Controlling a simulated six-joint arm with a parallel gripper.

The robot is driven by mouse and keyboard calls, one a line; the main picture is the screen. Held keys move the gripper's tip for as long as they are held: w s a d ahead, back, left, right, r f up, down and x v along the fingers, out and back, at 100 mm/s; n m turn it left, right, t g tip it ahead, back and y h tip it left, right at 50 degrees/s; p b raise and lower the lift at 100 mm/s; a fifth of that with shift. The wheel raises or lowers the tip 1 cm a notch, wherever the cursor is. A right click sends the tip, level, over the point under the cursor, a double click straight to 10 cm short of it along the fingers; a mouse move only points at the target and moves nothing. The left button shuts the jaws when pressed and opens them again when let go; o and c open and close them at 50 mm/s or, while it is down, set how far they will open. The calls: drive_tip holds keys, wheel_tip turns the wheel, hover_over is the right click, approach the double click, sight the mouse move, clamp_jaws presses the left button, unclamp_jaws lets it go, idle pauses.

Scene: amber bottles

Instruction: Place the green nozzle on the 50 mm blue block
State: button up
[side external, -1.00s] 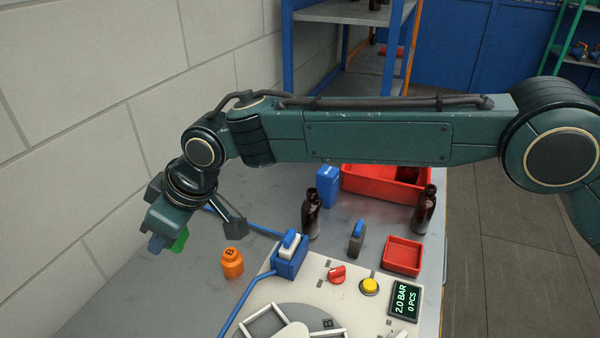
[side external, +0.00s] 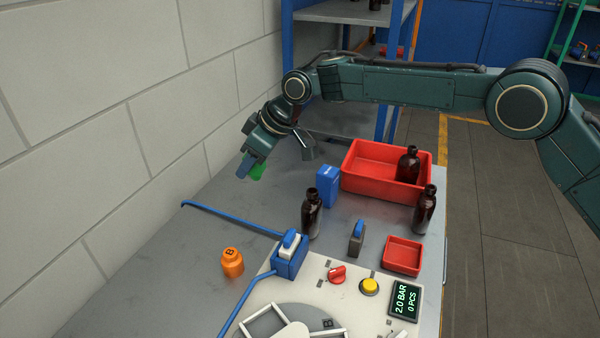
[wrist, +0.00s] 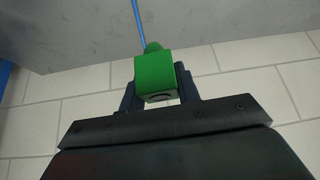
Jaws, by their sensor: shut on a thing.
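My gripper (side external: 251,169) is shut on the green nozzle (side external: 258,173) and holds it in the air, over the back left of the bench. In the wrist view the green nozzle (wrist: 155,74) sits between the two dark fingers, its square end facing the camera. In the side view the fingers hide part of it. A blue block (side external: 327,187) with a small white mark stands upright on the bench, to the right of my gripper and apart from it. The mark is too small to read, so I cannot confirm its size. Nothing shows on its top.
A large red bin (side external: 355,181) with a dark bottle (side external: 408,165) stands behind the blue block. Two more dark bottles (side external: 311,214) (side external: 425,212) stand nearby. A blue rod (side external: 225,217) crosses the bench.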

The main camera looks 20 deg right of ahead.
drive_tip(key=m, duration=0.1)
hover_over(325, 169)
drive_tip(key=shift+t, duration=0.3)
drive_tip(key=shift+f, duration=4.15)
drive_tip(key=shift+f, duration=0.1)
drive_tip(key=o, duration=1)
drive_tip(key=shift+c, duration=0.2)
drive_tip(key=shift+s+d+r, duration=0.1)
drive_tip(key=shift+s+r, duration=0.05)
drive_tip(key=shift+r, duration=0.35)
drive_tip(key=v, duration=1.1)
drive_tip(key=shift+s+r, duration=0.1)
drive_tip(key=shift+r, duration=0.1)
